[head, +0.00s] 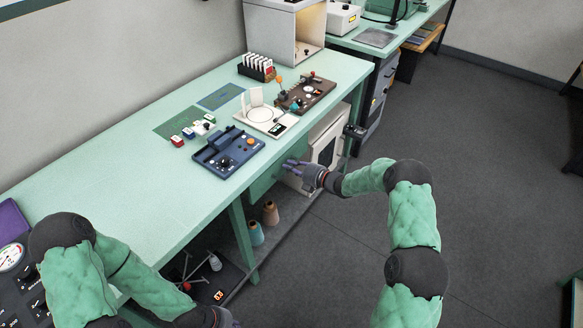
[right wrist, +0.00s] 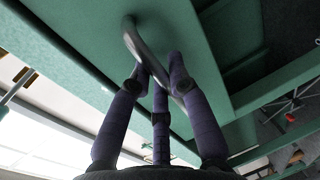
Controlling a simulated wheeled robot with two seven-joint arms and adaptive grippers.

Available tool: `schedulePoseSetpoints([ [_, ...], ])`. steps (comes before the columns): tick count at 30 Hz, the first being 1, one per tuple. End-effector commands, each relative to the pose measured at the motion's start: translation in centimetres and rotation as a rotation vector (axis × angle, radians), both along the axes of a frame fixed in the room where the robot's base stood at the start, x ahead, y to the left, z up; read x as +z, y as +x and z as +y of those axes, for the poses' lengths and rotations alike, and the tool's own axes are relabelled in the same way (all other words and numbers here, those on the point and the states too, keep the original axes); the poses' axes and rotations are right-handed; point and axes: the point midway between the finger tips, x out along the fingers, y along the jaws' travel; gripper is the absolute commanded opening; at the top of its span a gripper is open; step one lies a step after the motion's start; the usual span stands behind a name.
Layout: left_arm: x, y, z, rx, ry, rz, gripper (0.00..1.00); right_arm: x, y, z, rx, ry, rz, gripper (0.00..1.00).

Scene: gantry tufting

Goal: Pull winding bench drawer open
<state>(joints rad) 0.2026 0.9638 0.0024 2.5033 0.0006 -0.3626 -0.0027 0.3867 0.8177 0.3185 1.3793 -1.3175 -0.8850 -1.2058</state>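The winding bench (head: 110,190) is a long pale green table along the wall. Its green drawer front (head: 263,181) sits under the tabletop near the middle and looks closed. In the right wrist view the drawer front (right wrist: 185,25) carries a curved grey handle (right wrist: 131,38). My right gripper (head: 296,166) is at the drawer. In the right wrist view its purple fingers (right wrist: 160,68) converge around the handle, which runs between the fingertips; exact contact is partly hidden. My left gripper (head: 224,317) is low at the bottom edge, mostly cut off by the frame.
Blue, white and brown devices (head: 228,152) stand on the benchtop. Two thread cones (head: 270,212) stand below it, beside a bench leg (head: 243,235). A white cabinet (head: 325,150) is right of the drawer. The grey floor (head: 330,260) in front of the bench is clear.

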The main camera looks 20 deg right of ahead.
Motion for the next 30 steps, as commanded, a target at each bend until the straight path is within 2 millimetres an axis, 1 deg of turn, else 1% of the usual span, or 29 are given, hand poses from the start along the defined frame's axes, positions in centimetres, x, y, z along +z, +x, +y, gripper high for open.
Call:
schedulePoseSetpoints([
  [8,0.0,0.0,0.0,0.0,0.0,0.0,0.0,0.0,-0.3,-0.3,-0.001,0.0,0.001,0.0],
  [11,0.0,0.0,0.0,0.0,0.0,0.0,0.0,0.0,-1.1,-0.9,-0.002,0.0,0.003,0.0],
  [14,0.1,0.0,0.0,0.0,0.0,0.0,0.0,0.0,-2.5,-2.1,-0.005,0.001,0.002,0.0],
  [17,0.1,0.0,0.0,0.0,0.0,0.0,0.0,-0.1,-4.5,-3.7,-0.006,0.0,0.004,0.0],
  [24,0.1,0.0,0.0,0.0,0.0,0.0,0.0,-0.1,-10.3,-8.2,-0.006,0.0,0.003,0.0],
  [30,0.1,0.0,0.0,0.0,0.0,0.0,0.0,-0.1,-14.7,-11.6,-0.006,0.0,0.004,0.0],
])
